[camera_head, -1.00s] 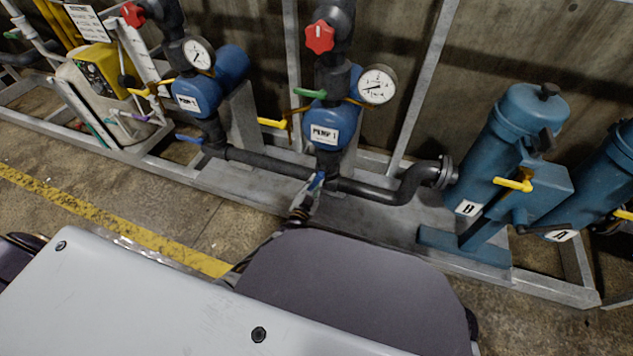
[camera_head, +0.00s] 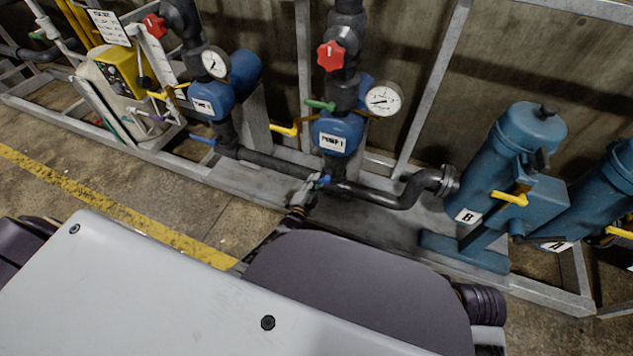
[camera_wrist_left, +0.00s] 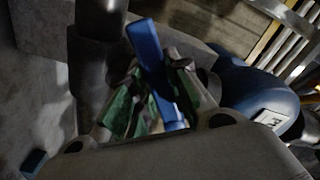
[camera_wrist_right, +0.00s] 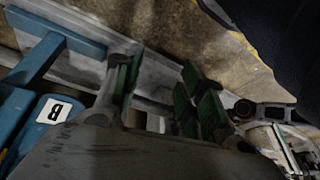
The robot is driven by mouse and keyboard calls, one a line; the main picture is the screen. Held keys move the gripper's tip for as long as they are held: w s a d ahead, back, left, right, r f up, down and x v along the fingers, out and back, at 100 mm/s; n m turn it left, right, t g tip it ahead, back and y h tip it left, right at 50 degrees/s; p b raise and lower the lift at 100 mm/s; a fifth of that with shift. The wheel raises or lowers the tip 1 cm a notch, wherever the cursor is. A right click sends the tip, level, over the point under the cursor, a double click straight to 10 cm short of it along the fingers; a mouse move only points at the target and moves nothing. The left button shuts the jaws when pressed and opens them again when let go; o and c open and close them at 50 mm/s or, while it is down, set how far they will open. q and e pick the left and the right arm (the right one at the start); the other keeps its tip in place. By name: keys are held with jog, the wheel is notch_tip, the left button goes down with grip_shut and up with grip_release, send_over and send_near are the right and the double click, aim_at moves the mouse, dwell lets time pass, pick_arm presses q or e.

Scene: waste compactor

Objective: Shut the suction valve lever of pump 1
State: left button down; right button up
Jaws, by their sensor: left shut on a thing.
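Pump 1 (camera_head: 340,127) is the blue pump with a "PUMP 1" label, under a red knob and a gauge. Its blue suction valve lever (camera_head: 325,180) sits low, at the dark pipe below the pump. My left gripper (camera_head: 314,183) is at this lever. In the left wrist view the blue lever (camera_wrist_left: 148,48) runs between the green-padded fingers of my left gripper (camera_wrist_left: 155,90), shut on it. The valve body is partly hidden. In the right wrist view my right gripper (camera_wrist_right: 158,85) has its fingers apart with nothing between them.
A second blue pump (camera_head: 208,100) with its own blue lever (camera_head: 203,139) stands to the left. Yellow lever (camera_head: 284,130) and green lever (camera_head: 320,105) are close to pump 1. Blue filter B (camera_head: 512,150) stands right. The grey frame rail (camera_head: 240,190) runs in front.

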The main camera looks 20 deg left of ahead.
pick_arm(q)
jog(key=r+m+p, duration=0.1)
jog(key=m, duration=0.1)
jog(key=a+r+m+p, duration=0.1)
jog(key=m, duration=0.1)
jog(key=shift+r+m+p, duration=0.4)
jog(key=shift+m+p, duration=0.05)
jog(key=shift+m, duration=0.4)
jog(key=shift+r+m+p, duration=0.35)
jog(key=shift+m+p, duration=0.05)
jog(key=shift+m, duration=0.45)
pick_arm(e)
jog(key=shift+g+h, duration=0.3)
jog(key=shift+g, duration=0.4)
jog(key=shift+s+d+f, duration=0.1)
jog(key=shift+d+f, duration=0.05)
jog(key=shift+f, duration=0.8)
jog(key=shift+d+f, duration=0.2)
jog(key=shift+f, duration=0.7)
jog(key=shift+s+d+f, duration=0.1)
jog(key=shift+d+f, duration=0.05)
jog(key=shift+f, duration=0.8)
pick_arm(q)
jog(key=c, duration=1.3)
grip_release()
jog(key=shift+a, duration=0.1)
jog(key=shift+s, duration=0.15)
pick_arm(e)
jog(key=shift+w, duration=0.1)
